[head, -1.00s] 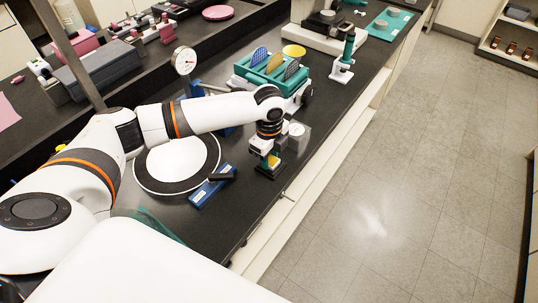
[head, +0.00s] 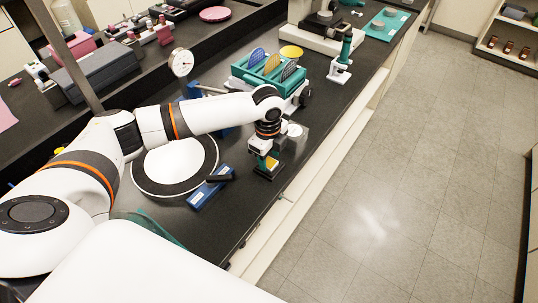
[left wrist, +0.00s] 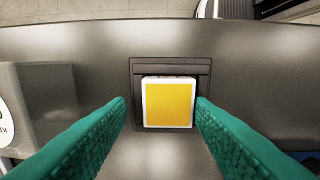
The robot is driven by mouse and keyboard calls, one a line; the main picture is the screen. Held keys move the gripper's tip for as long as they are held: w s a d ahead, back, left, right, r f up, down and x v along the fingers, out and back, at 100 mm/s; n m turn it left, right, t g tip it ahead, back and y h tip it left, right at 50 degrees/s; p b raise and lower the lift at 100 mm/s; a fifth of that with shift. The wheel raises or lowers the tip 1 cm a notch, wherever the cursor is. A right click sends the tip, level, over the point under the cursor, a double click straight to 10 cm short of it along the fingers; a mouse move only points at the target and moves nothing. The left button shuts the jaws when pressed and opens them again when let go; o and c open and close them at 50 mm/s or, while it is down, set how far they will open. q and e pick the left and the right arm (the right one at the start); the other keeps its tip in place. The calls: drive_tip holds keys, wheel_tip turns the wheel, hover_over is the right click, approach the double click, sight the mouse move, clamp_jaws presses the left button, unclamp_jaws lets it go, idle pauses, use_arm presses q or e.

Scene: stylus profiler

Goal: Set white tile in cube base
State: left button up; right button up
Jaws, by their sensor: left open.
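A white-edged tile with a yellow face (left wrist: 168,103) sits in the dark square base (left wrist: 171,66) in the left wrist view. The tile looks level, with the base rim showing along its far side; whether it is fully seated I cannot tell. My left gripper (left wrist: 161,106) is open, its two teal ribbed fingers on either side of the tile, with a narrow gap showing on each side. In the head view my left gripper (head: 267,160) points down over the dark base (head: 270,174) near the bench's front edge. My right gripper is not in view.
A blue block with a black handle (head: 211,187) and a round white plate with a black rim (head: 175,165) lie left of the base. A teal rack with several discs (head: 265,77) stands behind. The bench edge is close on the right.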

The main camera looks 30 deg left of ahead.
use_arm(q)
drive_tip(key=shift+s+f+g, duration=0.3)
drive_tip(key=shift+s+f, duration=0.1)
drive_tip(key=shift+s, duration=0.15)
wheel_tip(320, 180, up, 13)
drive_tip(key=b, duration=0.2)
drive_tip(key=shift+w+f, duration=0.2)
drive_tip(key=shift+w, duration=0.1)
drive_tip(key=shift+a, duration=0.1)
